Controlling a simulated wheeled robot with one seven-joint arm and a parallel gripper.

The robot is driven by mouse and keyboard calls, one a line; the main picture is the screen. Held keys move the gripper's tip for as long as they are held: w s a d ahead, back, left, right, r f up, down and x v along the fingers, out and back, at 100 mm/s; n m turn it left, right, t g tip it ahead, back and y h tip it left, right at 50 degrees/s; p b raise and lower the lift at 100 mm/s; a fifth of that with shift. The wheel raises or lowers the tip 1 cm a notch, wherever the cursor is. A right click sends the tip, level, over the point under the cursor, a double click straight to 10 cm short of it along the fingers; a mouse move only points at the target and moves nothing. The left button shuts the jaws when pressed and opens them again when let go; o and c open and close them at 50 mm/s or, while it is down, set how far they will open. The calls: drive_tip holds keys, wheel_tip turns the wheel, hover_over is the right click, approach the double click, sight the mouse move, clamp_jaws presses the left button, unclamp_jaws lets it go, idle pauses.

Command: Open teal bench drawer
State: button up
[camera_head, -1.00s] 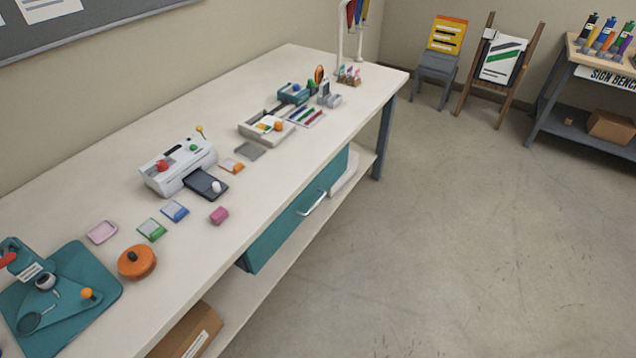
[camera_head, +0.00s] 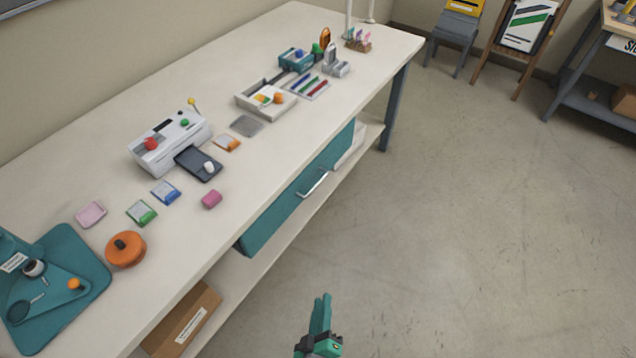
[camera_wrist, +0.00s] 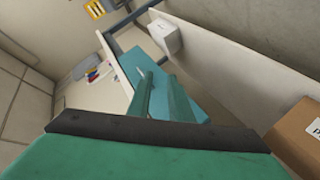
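The teal drawer (camera_head: 285,208) hangs under the near edge of the white bench (camera_head: 225,215). It looks closed, its front about in line with the bench edge. Its silver bar handle (camera_head: 313,184) is in plain sight in the head view. My green gripper (camera_head: 321,308) is low over the floor, in front of and below the drawer, well apart from the handle. In the wrist view, my gripper's two fingers (camera_wrist: 160,92) stand apart with nothing between them. The teal drawer (camera_wrist: 198,88) shows behind them, partly hidden by the fingers.
A cardboard box (camera_head: 184,320) sits on the lower shelf, left of the drawer. A white laminator (camera_head: 165,143), an orange round pot (camera_head: 126,249) and several small items lie on the bench top. The floor (camera_head: 460,220) right of the bench is clear.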

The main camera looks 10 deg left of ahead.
drive_tip(key=w+a+f+n, duration=0.3)
drive_tip(key=w+n, duration=0.2)
drive_tip(key=w, duration=0.6)
drive_tip(key=n+t+h, duration=0.1)
drive_tip(key=n+h, duration=0.1)
drive_tip(key=n, duration=0.6)
approach(316, 187)
drive_tip(key=x, duration=1.2)
drive_tip(key=shift+w, duration=0.15)
drive_tip(key=shift+c, duration=0.6)
clamp_jaws()
